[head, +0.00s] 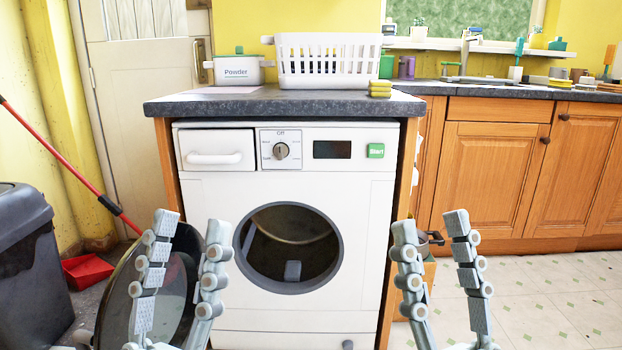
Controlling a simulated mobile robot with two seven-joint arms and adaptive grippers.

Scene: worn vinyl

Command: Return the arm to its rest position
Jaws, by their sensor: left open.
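My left gripper (193,222) is low in the head view, in front of the open washer door. Its fingers are spread, and I see nothing between them but the door behind. My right gripper (430,223) is low on the right, past the washer's right edge. Its fingers are also spread, with nothing held. Both point upward in the picture. The white washing machine (340,200) stands under the counter. Its round door (190,275) is swung open to the left, partly hidden by my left gripper. The dark drum opening (288,245) shows nothing clear inside.
The counter (300,104) holds a powder box (237,70), a white basket (328,60) and sponges (380,88). The detergent drawer (215,149) looks shut. A grey bin (28,260) and red dustpan (86,270) stand left. Floor (550,300) at the right is clear.

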